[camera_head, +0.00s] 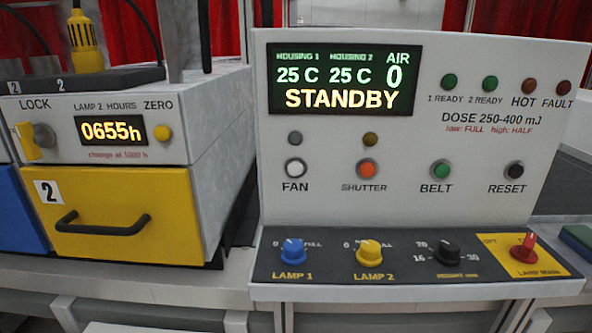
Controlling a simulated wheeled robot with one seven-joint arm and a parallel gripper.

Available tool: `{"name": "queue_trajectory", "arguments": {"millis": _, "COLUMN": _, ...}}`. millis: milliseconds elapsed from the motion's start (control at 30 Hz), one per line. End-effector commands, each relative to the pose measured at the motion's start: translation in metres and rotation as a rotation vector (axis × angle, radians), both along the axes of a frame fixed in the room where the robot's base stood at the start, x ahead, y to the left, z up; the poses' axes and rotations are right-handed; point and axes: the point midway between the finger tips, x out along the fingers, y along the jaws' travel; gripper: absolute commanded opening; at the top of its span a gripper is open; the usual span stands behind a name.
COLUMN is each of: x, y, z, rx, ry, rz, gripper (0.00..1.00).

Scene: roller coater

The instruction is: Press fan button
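The fan button (296,168) is a white round button in a metal ring on the upright control panel (450,205), at the left of the button row. The label FAN is printed below it. A small grey unlit lamp (295,138) sits above it. The display (344,81) reads STANDBY, with both housings at 25 C and AIR 0. My gripper is not in view.
To the fan button's right are the orange shutter button (367,170), green belt button (441,170) and black reset button (515,170). Lamp knobs (293,251) stick up from the lower ledge. A yellow drawer (175,205) with a black handle stands left.

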Motion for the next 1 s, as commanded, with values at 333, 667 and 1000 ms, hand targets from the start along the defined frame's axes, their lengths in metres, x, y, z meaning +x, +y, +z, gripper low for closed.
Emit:
{"name": "queue_trajectory", "arguments": {"millis": 333, "x": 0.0, "y": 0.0, "z": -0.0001, "rx": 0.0, "ry": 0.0, "rz": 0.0, "gripper": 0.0}}
{"name": "queue_trajectory", "arguments": {"millis": 667, "x": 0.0, "y": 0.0, "z": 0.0, "rx": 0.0, "ry": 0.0, "rz": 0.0, "gripper": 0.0}}
{"name": "queue_trajectory", "arguments": {"millis": 1000, "x": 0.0, "y": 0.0, "z": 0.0, "rx": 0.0, "ry": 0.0, "rz": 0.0, "gripper": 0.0}}
